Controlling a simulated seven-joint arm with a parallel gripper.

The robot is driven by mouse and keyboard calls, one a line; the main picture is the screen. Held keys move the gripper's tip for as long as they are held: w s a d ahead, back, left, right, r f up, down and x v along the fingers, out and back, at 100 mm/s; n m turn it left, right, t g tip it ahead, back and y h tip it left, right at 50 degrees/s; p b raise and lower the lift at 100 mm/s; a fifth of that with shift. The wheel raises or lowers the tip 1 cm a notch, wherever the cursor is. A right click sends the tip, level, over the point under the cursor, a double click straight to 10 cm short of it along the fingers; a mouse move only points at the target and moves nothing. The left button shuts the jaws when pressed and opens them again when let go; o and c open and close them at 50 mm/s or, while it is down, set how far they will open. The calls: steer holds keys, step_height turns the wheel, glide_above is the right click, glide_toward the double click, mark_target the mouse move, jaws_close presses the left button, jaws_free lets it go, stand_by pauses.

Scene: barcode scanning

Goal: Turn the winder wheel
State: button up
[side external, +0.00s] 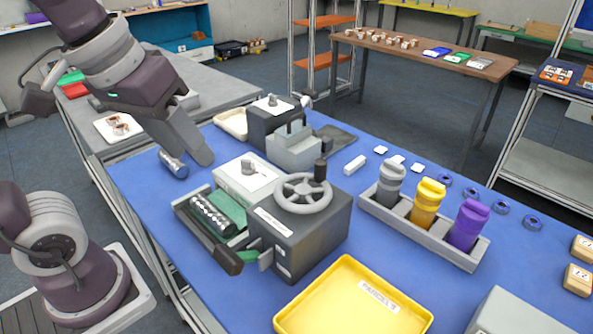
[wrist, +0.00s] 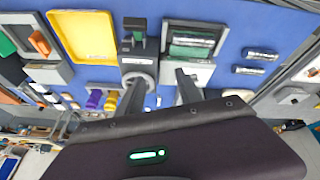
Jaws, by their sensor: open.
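The winder wheel (side external: 303,193) is a grey spoked handwheel with a dark upright knob (side external: 320,169). It lies on top of a dark grey box (side external: 299,240) at the front of the blue table. In the wrist view the wheel (wrist: 140,79) is partly hidden behind the left finger. My gripper (side external: 205,158) is to the left of and behind the wheel in the side view, above the table and apart from it. In the wrist view my gripper (wrist: 159,82) has its fingers spread, with nothing held between them.
A tray with a green bed and metal rollers (side external: 212,214) adjoins the box. A yellow tray (side external: 352,303) stands in front. A rack with grey, yellow and purple bottles (side external: 401,212) stands right. A metal cylinder (side external: 173,164) lies beside my gripper. A grey machine (side external: 291,145) stands behind.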

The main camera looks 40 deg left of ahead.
steer(key=w+d+r+n+g, duration=0.1)
steer(key=w+r+n, duration=0.15)
steer(key=w, duration=0.35)
steer(key=n+g, duration=0.4)
steer(key=n, duration=0.8)
glide_above(322, 162)
step_height(322, 162, down, 6)
steer(key=shift+s, duration=0.1)
step_height(322, 162, down, 6)
steer(key=shift+f, duration=0.55)
jaws_close()
